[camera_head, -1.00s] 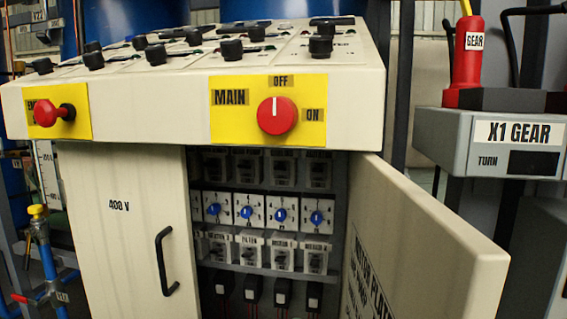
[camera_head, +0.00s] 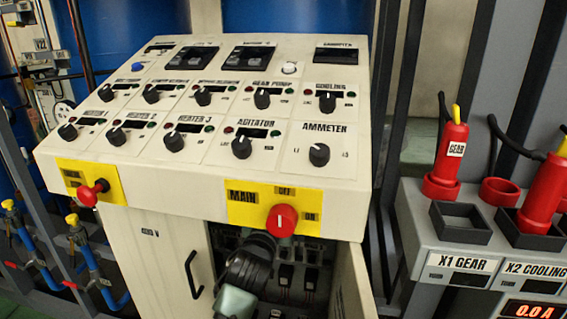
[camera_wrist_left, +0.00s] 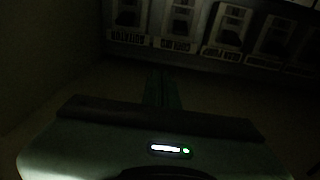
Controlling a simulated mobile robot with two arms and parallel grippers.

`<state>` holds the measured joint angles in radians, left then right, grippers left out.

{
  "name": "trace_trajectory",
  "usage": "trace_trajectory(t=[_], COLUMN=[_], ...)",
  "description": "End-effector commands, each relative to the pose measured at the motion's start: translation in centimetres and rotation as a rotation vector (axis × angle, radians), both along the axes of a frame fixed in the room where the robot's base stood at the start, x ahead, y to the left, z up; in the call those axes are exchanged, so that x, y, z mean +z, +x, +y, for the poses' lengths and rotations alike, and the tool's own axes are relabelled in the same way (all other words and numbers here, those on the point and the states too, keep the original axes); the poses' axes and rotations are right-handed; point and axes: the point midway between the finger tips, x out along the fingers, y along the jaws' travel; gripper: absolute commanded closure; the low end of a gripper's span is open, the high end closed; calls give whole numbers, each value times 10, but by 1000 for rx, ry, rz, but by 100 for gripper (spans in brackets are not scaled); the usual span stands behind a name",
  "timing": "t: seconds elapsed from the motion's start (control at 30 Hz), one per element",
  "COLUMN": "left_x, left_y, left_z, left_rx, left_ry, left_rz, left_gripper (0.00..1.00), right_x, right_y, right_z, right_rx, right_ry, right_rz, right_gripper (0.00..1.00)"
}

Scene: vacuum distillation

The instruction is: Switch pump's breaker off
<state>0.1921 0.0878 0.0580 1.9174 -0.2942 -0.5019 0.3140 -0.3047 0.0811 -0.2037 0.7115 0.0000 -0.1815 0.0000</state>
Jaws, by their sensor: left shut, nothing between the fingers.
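The open cabinet under the control panel holds rows of breakers, partly seen in the head view (camera_head: 285,278). In the left wrist view a dark row of labelled breakers (camera_wrist_left: 178,22) runs along the top, with labels upside down. Which breaker is the pump's and its lever position are too dark to tell. My left arm reaches into the cabinet opening, covering its left part in the head view. My left gripper (camera_wrist_left: 163,88) is shut and empty in the left wrist view, below the breaker row and apparently apart from it. My right gripper is out of view.
The red MAIN knob (camera_head: 282,220) sits above the opening, its mark towards OFF. The open cabinet door (camera_head: 350,285) bounds the right side. A red emergency button (camera_head: 92,192) is on the left. A grey station (camera_head: 425,235) with red plugs stands right.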

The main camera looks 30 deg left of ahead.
Motion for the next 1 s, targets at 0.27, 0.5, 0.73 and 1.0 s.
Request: trace_trajectory(t=[0.27,0.5,0.73,1.0], left_x=[7,6,8,10], left_y=[7,7,24,76], left_z=[17,16,21,34], left_rx=[47,45,45,45], left_ry=[-24,-23,-21,-22], left_rz=[47,45,43,44], left_gripper=[100,100,100,100], right_x=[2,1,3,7], right_y=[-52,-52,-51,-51], right_z=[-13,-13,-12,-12], right_rx=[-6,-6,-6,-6], right_ry=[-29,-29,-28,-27], right_rz=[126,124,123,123], right_gripper=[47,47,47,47])
